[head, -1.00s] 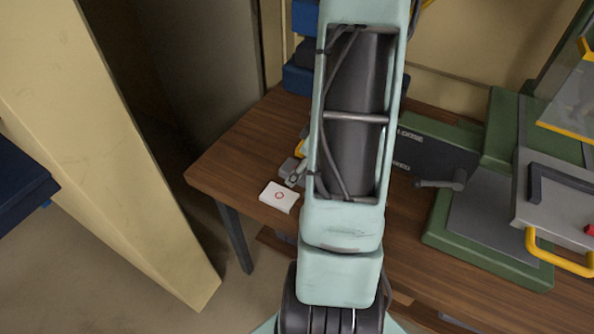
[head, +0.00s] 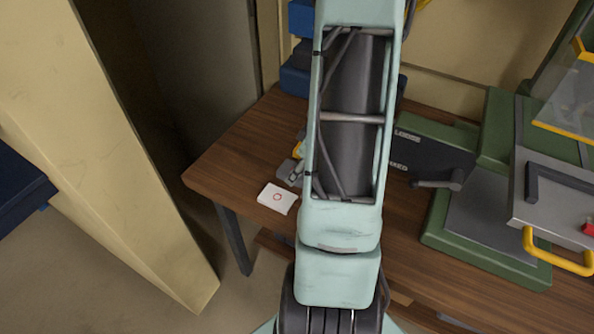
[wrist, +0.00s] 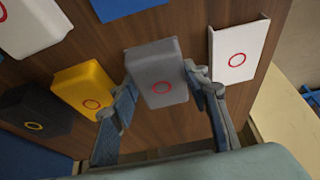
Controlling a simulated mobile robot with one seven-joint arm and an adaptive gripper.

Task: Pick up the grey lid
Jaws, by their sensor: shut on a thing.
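The grey lid (wrist: 160,68), a block-like piece with a red ring mark, is between the two fingers of my gripper (wrist: 164,92) in the wrist view. The fingers touch its two sides and are shut on it. The lid lies low over the wooden table; I cannot tell whether it is lifted. In the head view the grey lid (head: 287,171) shows only in part left of my arm, which hides most of the gripper.
A white piece with a red ring (wrist: 237,52) lies close right of the lid. A yellow piece (wrist: 84,88) and a black piece (wrist: 36,110) are to its left. A green machine (head: 480,245) stands on the table's right. Bare wood (head: 235,160) lies left.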

